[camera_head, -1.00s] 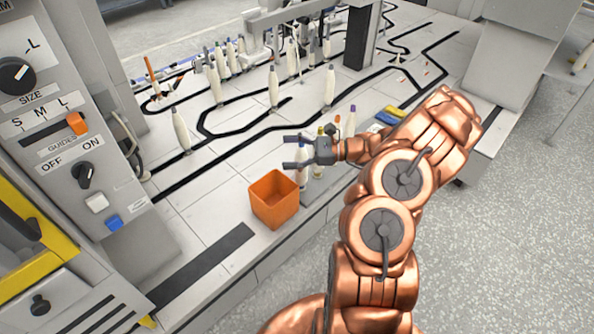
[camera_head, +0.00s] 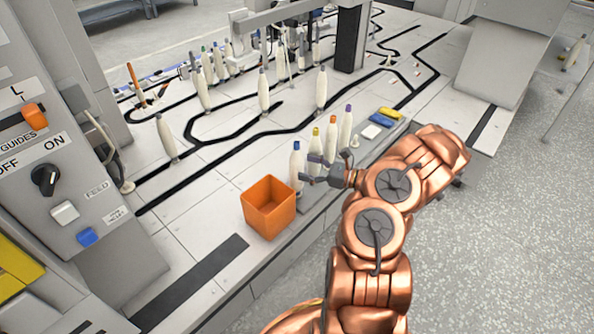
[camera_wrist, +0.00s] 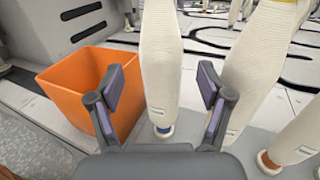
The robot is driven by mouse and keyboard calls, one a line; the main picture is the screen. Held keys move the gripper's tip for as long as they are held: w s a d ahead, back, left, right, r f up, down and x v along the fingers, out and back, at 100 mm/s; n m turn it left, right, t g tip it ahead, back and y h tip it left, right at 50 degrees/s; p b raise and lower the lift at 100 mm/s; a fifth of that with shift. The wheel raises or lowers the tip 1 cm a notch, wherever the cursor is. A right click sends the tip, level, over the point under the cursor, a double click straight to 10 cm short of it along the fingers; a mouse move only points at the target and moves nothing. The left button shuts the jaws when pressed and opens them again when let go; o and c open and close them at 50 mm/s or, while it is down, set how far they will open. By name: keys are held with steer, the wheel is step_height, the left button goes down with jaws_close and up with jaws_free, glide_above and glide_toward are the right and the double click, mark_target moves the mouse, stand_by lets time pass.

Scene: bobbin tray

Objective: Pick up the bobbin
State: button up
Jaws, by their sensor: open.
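A row of cream bobbins stands upright at the table's front edge. The nearest, a blue-tipped bobbin (camera_head: 297,170), stands beside the orange bin. In the wrist view this blue-based bobbin (camera_wrist: 162,65) is centred ahead between my fingers, with its top cut off. A yellow-tipped bobbin (camera_head: 315,147), an orange-tipped bobbin (camera_head: 331,140) and a purple-tipped bobbin (camera_head: 346,126) stand behind it. My gripper (camera_head: 318,170) is low beside the row; in the wrist view its two fingers (camera_wrist: 160,88) are apart and hold nothing. I cannot tell whether a finger touches a bobbin.
The open orange bin (camera_head: 268,222) stands just left of the blue-tipped bobbin. Yellow and blue blocks (camera_head: 388,116) lie beyond the row. More bobbins stand on the black-tracked table behind. A control panel (camera_head: 60,170) stands at left.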

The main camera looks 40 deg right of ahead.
mark_target(297, 165)
steer(key=shift+b+x, duration=0.6)
steer(key=shift+x, duration=1.35)
steer(key=shift+d+f, duration=0.1)
steer(key=c, duration=1.3)
